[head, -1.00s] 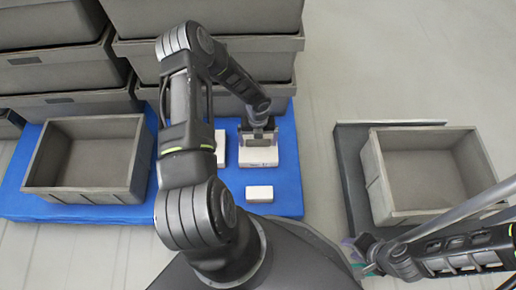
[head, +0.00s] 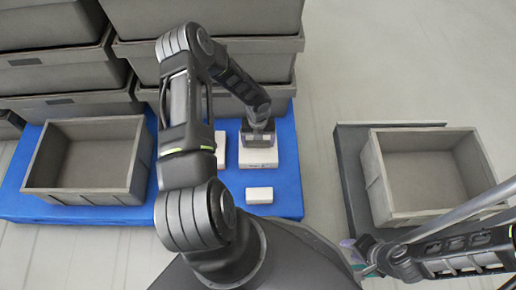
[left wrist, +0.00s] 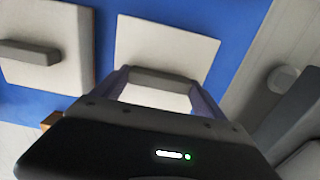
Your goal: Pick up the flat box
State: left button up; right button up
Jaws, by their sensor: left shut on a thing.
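The flat box (head: 258,164) is a pale, low box on the blue mat, and it also shows in the left wrist view (left wrist: 165,43). A grey raised grip bar (left wrist: 163,79) stands on its top. My left gripper (head: 259,143) is over the box, and in the left wrist view its fingers (left wrist: 160,86) are shut on that bar from both sides. I cannot tell whether the box is clear of the mat. My right gripper (head: 361,254) is at the lower right, far from the box, and its fingers are too unclear to judge.
A second pale box (head: 220,147) lies just left, partly hidden by my arm. A small pale block (head: 259,195) lies in front. An empty grey crate (head: 50,160) stands on the blue mat (head: 287,180), another (head: 374,185) at right. Stacked grey crates (head: 285,43) stand behind.

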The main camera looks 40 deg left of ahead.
aim_at(258, 142)
pick_arm(q)
jog(key=c, duration=1.1)
jog(key=shift+o, duration=0.2)
jog(key=shift+r, duration=0.1)
notch_tip(258, 142, up, 10)
jog(key=p, duration=0.3)
jog(key=shift+p, duration=0.4)
